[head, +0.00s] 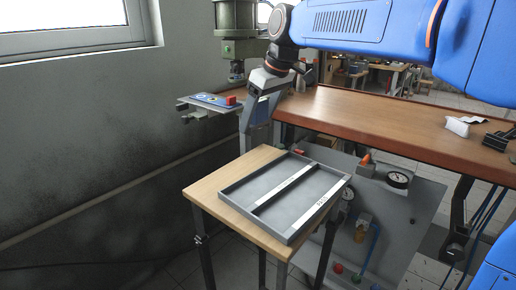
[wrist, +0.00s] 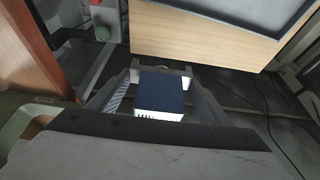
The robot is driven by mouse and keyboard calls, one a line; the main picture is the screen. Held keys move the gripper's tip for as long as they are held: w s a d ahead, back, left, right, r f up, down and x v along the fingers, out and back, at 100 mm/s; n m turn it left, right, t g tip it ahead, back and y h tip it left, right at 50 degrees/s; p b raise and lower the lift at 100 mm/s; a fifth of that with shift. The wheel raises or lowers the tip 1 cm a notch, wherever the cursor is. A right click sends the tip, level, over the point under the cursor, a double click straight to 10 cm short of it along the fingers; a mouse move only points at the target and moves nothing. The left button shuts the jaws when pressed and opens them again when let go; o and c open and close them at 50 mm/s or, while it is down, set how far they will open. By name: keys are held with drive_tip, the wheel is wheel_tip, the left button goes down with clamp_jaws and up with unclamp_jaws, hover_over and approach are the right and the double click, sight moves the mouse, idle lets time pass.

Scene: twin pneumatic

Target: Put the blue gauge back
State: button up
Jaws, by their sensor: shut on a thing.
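The blue gauge (wrist: 160,88) is a dark blue block with a white edge strip carrying small dark marks. It sits between the two fingers of my gripper (wrist: 160,72), which is shut on it. In the head view my gripper hangs below the blue arm, left of the workbench and behind the small table; I cannot clearly make out the gauge there. A grey tray (head: 227,191) lies on the small wooden table (head: 205,189). A divider with a white strip splits it, and its compartments look empty. The tray's grey edge also shows in the wrist view (wrist: 226,12).
A brown workbench (head: 370,110) stands behind the table. A grey panel (head: 420,205) with round gauges and tubing is close to the table's right side. A machine with a red part (head: 230,100) is at the back left. Left of the table is free floor.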

drive_tip(key=shift+f, duration=3.9)
drive_tip(key=shift+f, duration=0.15)
drive_tip(key=o, duration=1.4)
drive_tip(key=shift+c, duration=0.2)
drive_tip(key=v, duration=1.2)
drive_tip(key=shift+s+d, duration=0.1)
